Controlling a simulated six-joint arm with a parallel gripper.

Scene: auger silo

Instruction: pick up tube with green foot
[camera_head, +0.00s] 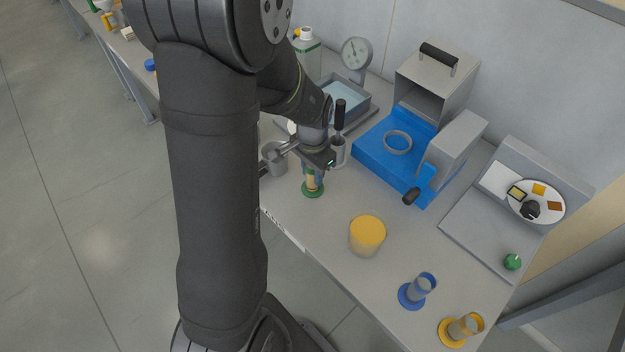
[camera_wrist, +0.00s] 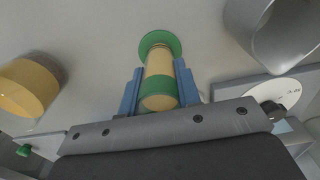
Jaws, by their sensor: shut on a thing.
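The tube with the green foot (camera_head: 312,187) stands below my gripper (camera_head: 313,168), its upper part hidden by the gripper in the head view. In the wrist view the tube (camera_wrist: 159,70) shows tan contents, a green band near the top and a round green foot at the far end. The blue fingers of my gripper (camera_wrist: 160,92) lie on both sides of the tube, shut on it. The foot looks to be at or very near the table; I cannot tell whether it touches.
A metal cup (camera_head: 274,158) and a grey holder with a black handle (camera_head: 340,118) stand close by. A blue machine (camera_head: 375,155) is to the right. A yellow-filled beaker (camera_head: 367,236), a blue-footed tube (camera_head: 417,290) and a yellow-footed tube (camera_head: 461,329) stand nearer the front.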

